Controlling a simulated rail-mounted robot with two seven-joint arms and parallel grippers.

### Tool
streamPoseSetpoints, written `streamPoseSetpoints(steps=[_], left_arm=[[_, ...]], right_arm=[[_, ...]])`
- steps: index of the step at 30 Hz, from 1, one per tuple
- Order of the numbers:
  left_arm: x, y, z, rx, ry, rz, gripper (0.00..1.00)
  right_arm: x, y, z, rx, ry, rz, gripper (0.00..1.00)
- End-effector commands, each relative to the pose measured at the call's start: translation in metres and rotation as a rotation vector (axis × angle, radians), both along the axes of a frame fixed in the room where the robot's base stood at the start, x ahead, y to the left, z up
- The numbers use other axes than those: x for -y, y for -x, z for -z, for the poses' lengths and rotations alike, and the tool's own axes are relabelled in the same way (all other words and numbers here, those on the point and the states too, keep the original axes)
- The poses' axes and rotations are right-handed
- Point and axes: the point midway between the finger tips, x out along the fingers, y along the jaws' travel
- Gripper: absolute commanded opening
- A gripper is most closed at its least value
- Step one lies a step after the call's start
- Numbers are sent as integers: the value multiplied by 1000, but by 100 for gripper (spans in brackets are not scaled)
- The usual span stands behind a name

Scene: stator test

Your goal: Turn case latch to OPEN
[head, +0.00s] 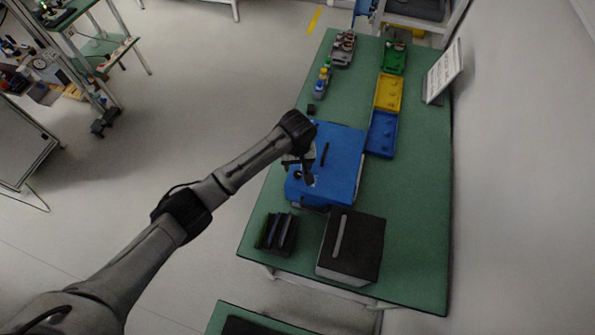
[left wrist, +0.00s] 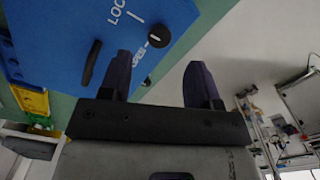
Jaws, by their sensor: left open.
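The blue case (head: 342,160) lies on the green table, and its blue face (left wrist: 60,40) also fills the upper left of the left wrist view. The case latch is a round black knob (left wrist: 159,37) with a short white mark. The word LOCK and a white line are beside it. Lettering that looks like OPEN is partly hidden by a finger. My left gripper (head: 306,177) is over the near left part of the case. In the left wrist view its two fingers (left wrist: 157,72) are apart and empty, with the knob beyond the gap between their tips. My right gripper is out of view.
A black bar handle (left wrist: 90,64) stands on the case beside the knob. A black box (head: 365,247) and a dark slotted holder (head: 277,234) are near the case. Blue (head: 382,134), yellow (head: 388,92) and green (head: 394,58) trays line the far side.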

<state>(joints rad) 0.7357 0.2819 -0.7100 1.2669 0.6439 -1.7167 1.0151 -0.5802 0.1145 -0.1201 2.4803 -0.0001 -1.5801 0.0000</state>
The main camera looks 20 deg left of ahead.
Motion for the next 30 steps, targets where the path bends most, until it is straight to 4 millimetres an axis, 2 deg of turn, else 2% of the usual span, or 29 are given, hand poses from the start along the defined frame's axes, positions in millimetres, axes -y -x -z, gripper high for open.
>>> streamPoseSetpoints(steps=[1,6,12,25,30], left_arm=[[0,0,10,-3,-1,0,57],[0,0,34,-1,0,1,57],[0,0,50,0,0,1,57],[0,0,55,1,0,2,57],[0,0,55,1,0,2,41]], right_arm=[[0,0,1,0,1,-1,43],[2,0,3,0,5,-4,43],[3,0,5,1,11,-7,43],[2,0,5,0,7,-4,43],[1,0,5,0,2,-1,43]])
